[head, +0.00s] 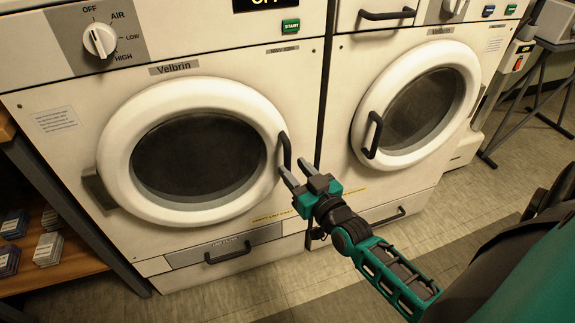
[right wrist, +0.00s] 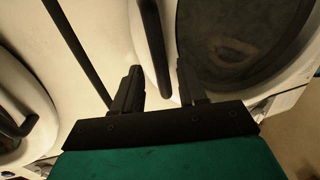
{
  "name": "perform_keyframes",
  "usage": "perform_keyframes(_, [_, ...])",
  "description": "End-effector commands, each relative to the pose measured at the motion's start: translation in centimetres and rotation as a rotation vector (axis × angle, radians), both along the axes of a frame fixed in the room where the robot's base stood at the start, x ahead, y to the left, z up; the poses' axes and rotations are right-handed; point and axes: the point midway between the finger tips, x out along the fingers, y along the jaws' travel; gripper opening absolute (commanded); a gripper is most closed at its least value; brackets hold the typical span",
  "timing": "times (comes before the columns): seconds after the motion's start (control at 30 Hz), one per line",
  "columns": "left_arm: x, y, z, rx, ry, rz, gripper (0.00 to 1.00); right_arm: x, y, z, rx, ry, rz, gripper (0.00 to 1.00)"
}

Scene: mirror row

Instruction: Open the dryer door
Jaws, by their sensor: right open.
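The dryer on the left has a shut round door with a white ring (head: 118,150) and dark glass (head: 198,155). Its black bar handle (head: 285,152) stands upright on the ring's right side. My right gripper (head: 295,170) is open at the handle's lower end, its fingers pointing at the door. In the right wrist view, the handle (right wrist: 153,45) reaches down between the two open fingers of my right gripper (right wrist: 160,82). The fingers look apart from the bar; whether either touches it I cannot tell. My left gripper is out of view.
A second machine with a round door (head: 417,105) and its own handle (head: 374,135) stands close at the right. A low drawer handle (head: 228,253) sits below the dryer door. A wooden shelf (head: 60,280) with small boxes is at the left. The floor in front is clear.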

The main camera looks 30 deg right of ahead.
Motion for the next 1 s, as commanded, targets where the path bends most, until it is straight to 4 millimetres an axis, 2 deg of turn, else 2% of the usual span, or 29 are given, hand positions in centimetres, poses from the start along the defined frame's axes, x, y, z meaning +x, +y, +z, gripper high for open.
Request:
perform_keyframes(0.1, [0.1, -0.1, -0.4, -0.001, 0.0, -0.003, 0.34, 1.8, -0.1, -0.1, 0.002, -0.002, 0.0, 0.42])
perform_keyframes(0.23, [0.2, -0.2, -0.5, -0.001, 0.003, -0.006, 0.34, 3.1, -0.1, -0.1, 0.002, 0.0, 0.0, 0.42])
perform_keyframes(0.63, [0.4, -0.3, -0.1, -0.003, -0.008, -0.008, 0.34, 3.7, -0.1, 0.0, 0.001, 0.001, 0.0, 0.42])
perform_keyframes(1.0, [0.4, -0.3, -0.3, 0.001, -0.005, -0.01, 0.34, 3.6, -0.1, 0.0, 0.001, 0.001, 0.0, 0.07])
